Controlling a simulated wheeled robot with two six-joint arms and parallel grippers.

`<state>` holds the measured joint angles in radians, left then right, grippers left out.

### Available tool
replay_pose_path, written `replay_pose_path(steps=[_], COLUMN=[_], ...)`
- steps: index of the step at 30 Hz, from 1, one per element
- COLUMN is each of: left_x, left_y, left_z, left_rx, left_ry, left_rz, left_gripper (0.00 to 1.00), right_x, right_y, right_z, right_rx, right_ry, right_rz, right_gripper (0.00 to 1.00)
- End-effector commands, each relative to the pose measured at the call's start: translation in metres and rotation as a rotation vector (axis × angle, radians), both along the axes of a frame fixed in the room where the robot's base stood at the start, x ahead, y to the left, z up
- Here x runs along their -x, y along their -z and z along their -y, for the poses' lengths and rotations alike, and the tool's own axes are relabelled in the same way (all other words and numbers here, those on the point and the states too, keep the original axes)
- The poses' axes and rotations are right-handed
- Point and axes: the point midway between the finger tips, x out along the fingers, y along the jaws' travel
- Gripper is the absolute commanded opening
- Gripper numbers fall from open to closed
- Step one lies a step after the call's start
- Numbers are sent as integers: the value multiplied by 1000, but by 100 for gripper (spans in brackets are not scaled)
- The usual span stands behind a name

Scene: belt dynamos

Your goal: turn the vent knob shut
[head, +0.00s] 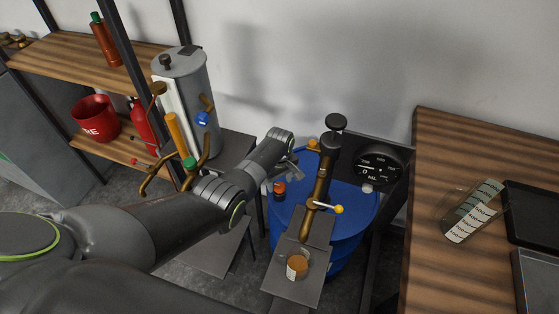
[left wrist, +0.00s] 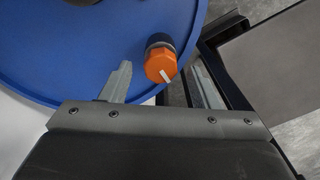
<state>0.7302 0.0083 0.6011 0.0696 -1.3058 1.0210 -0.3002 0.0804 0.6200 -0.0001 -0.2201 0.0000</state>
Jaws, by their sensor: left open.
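The vent knob is a small orange cap with a pale line on its face and a dark collar under it. It sits on the blue drum (head: 352,221), left of the brass pump, in the head view (head: 279,187). In the left wrist view the knob (left wrist: 160,66) shows near the drum's rim. My left gripper (head: 288,171) is open at the knob. In the left wrist view its two fingers stand apart, with the knob appearing between their tips. I cannot tell whether they touch it. My right gripper is not in view.
A brass pump (head: 320,185) with a yellow-tipped lever rises from the drum. A dial gauge (head: 379,165) stands behind it. A small cup (head: 298,264) sits on a grey plate in front. A grey tank (head: 187,90) stands left, and a wooden table (head: 440,150) right.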

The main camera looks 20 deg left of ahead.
Motion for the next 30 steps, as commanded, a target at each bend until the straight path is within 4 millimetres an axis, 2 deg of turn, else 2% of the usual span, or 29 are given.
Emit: replay_pose_path(steps=[3,8,21,25,30], left_x=[0,0,-1,-1,0], left_y=[-22,-49,-129,-147,-160], left_z=[0,0,0,0,0], left_rx=[1,0,0,0,-1], left_ry=[0,0,-1,-1,-1], left_rz=[2,4,5,4,1], left_gripper=[55,55,55,55,55], right_x=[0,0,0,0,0], right_y=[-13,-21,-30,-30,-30], right_z=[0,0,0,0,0], right_rx=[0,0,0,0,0], right_ry=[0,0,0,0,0], right_rz=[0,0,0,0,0], right_gripper=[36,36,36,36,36])
